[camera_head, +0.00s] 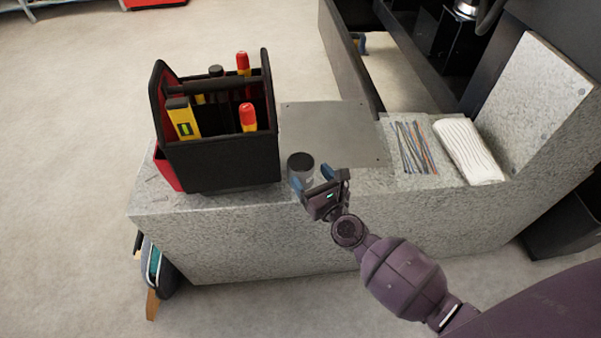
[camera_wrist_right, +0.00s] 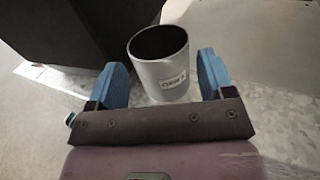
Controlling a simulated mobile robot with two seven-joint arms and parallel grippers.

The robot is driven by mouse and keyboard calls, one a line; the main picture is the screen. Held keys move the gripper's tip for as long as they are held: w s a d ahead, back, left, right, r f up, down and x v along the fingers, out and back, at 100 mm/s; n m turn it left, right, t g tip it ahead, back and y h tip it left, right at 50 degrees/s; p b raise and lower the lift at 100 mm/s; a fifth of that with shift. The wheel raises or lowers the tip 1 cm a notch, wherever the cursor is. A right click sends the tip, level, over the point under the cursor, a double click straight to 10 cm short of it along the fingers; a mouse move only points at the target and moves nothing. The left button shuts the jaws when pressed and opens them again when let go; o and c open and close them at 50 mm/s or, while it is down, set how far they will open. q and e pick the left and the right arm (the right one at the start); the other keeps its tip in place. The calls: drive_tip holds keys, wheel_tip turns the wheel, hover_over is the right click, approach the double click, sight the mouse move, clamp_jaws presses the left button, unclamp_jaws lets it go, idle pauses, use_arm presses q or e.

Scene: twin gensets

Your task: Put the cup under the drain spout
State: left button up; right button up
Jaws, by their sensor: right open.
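A grey metal cup (camera_head: 301,168) with a dark inside and a small label stands upright on the stone-look ledge, just right of the tool bag. In the right wrist view the cup (camera_wrist_right: 160,68) stands ahead of and between the two blue fingers. My right gripper (camera_head: 312,183) is open at the cup's near side; in the right wrist view the gripper (camera_wrist_right: 163,82) has its fingers apart, one on either side of the cup's lower part. I cannot tell whether they touch it. I see no drain spout for certain. My left gripper is not in view.
A black tool bag (camera_head: 222,158) with tools stands left of the cup. A grey plate (camera_head: 335,130) lies behind it. Cable ties (camera_head: 414,148) and a folded white cloth (camera_head: 467,148) lie to the right. A dark machine frame (camera_head: 347,55) rises at the back.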

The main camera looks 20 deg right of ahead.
sight(307, 176)
drive_tip(key=w, duration=0.3)
drive_tip(key=w+f, duration=0.1)
drive_tip(key=shift+w+a+b, duration=0.15)
drive_tip(key=shift+a+b, duration=0.2)
drive_tip(key=shift+w, duration=0.45)
drive_tip(key=c, duration=0.7)
drive_tip(key=shift+r, duration=0.1)
